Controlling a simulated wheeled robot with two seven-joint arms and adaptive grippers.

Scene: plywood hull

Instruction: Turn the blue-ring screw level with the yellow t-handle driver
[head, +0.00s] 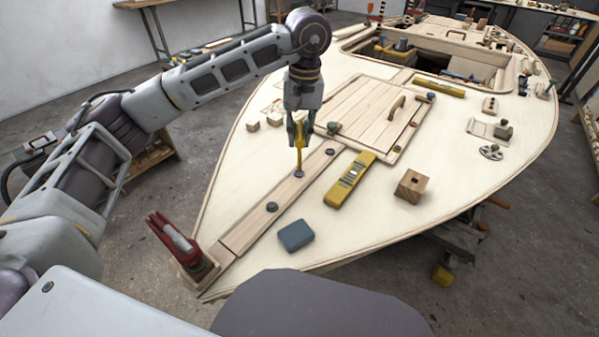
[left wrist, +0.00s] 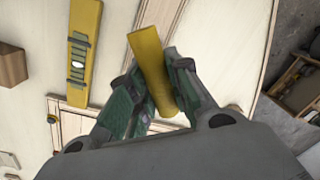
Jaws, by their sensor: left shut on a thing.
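My left gripper (head: 298,136) is shut on the yellow t-handle driver (head: 299,158). The driver's shaft points down, and its lower end is at a dark round screw (head: 299,175) on the wooden plank (head: 243,232). I cannot tell whether the tip is seated in the screw. In the left wrist view the yellow handle (left wrist: 148,55) sits between the two green-padded fingers. Another dark screw (head: 272,207) lies nearer on the plank, and one more (head: 330,151) is farther up. No blue ring is clear at this size. My right gripper is not in view.
A yellow spirit level (head: 350,180) lies right of the plank, with a wooden block (head: 411,186) beyond it. A blue-grey box (head: 296,235) lies nearer. A red clamp-like tool (head: 174,238) stands at the bow. A hatch panel (head: 370,112) with a handle lies behind the driver.

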